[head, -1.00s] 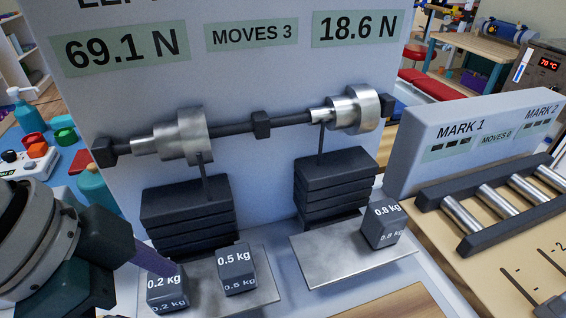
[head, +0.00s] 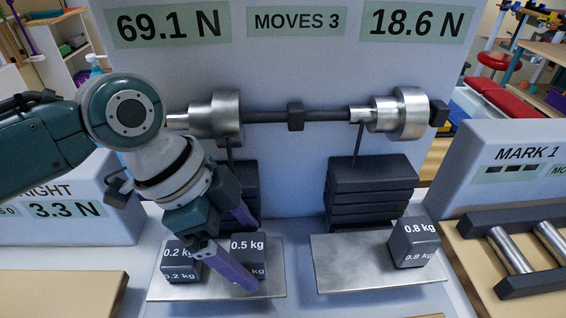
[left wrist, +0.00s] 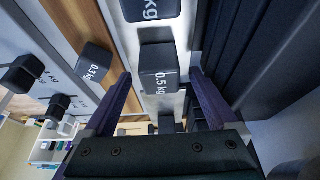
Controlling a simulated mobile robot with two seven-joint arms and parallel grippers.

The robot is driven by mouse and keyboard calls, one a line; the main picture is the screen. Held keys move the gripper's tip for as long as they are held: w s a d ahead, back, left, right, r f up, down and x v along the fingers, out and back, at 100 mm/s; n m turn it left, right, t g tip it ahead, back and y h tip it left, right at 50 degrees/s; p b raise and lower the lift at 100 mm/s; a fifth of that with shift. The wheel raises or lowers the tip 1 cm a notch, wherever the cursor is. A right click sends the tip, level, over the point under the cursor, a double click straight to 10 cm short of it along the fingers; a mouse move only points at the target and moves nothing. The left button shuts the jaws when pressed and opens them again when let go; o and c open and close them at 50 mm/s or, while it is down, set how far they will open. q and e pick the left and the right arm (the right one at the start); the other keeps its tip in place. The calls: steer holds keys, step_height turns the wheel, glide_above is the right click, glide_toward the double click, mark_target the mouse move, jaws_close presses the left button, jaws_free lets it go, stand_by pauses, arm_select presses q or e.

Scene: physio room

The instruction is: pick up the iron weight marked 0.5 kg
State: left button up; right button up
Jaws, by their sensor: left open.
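The iron weight marked 0.5 kg (head: 252,246) is a dark block on a metal plate (head: 215,291), just right of the 0.2 kg weight (head: 178,258). My left gripper (head: 250,256) is open and empty, with one purple finger in front of the 0.5 kg weight and partly hiding it, the other finger behind. In the left wrist view the 0.5 kg weight (left wrist: 159,66) shows upright between the two fingertips and a little beyond them. I cannot tell whether the fingers touch it. My right gripper is not in view.
A weight marked 0.8 kg (head: 413,244) stands on the right plate (head: 340,280). Stacks of dark slabs (head: 372,190) hang behind the plates, under a horizontal shaft (head: 270,116). A 0.3 kg weight (left wrist: 95,62) shows in the left wrist view.

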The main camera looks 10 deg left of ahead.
arm_select(q)
steer(key=shift+w+d+f, duration=0.1)
steer(key=shift+d+f, duration=0.15)
steer(key=shift+f, duration=0.25)
jaws_close()
stand_by(0.4)
steer(key=shift+r, duration=0.1)
